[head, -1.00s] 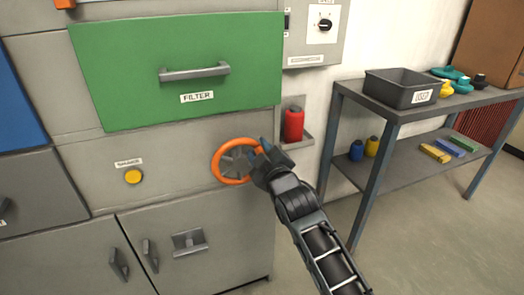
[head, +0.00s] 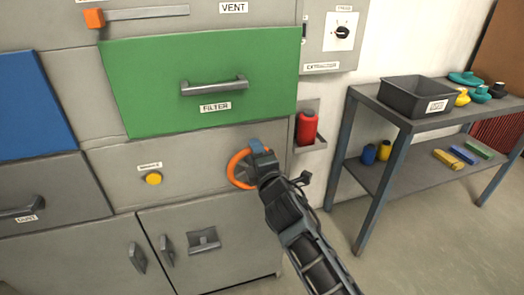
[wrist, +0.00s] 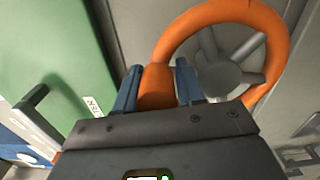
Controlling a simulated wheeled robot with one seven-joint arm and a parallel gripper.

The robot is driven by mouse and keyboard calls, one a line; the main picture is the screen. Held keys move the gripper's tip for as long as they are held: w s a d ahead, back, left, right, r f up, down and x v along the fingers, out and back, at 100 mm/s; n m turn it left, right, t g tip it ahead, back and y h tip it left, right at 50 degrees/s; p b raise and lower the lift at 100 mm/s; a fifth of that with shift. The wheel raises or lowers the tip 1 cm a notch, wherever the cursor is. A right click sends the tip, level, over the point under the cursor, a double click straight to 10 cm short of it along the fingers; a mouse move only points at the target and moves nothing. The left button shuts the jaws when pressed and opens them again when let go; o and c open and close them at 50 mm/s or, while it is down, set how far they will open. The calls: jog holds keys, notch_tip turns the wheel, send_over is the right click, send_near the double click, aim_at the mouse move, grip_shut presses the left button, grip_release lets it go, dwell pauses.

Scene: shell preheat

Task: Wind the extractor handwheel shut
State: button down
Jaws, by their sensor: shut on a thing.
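The extractor handwheel (head: 233,176) is an orange ring with a grey spoked hub, on the grey cabinet front below the green FILTER drawer. My gripper (head: 256,147) is at the wheel's upper right in the head view and covers part of it. In the wrist view the handwheel (wrist: 272,22) fills the upper right. There the blue fingers of my gripper (wrist: 157,88) stand on both sides of the orange rim and are shut on it. The right part of the hub is hidden by my gripper in the head view.
The green FILTER drawer (head: 205,80) with its bar handle is just above. A red bottle (head: 306,127) sits in a holder to the right. A yellow button (head: 153,178) is at left. A shelf table (head: 420,122) with a grey bin (head: 415,95) stands at right.

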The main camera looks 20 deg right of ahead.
jog(key=shift+a+n, duration=0.2)
jog(key=shift+n, duration=0.8)
jog(key=shift+a, duration=0.1)
jog(key=c, duration=1)
grip_release()
jog(key=shift+r, duration=0.1)
jog(key=shift+o, duration=1.1)
jog(key=shift+a, duration=0.15)
jog(key=shift+s, duration=0.1)
jog(key=s+p, duration=0.2)
jog(key=s, duration=0.5)
jog(key=shift+s, duration=0.3)
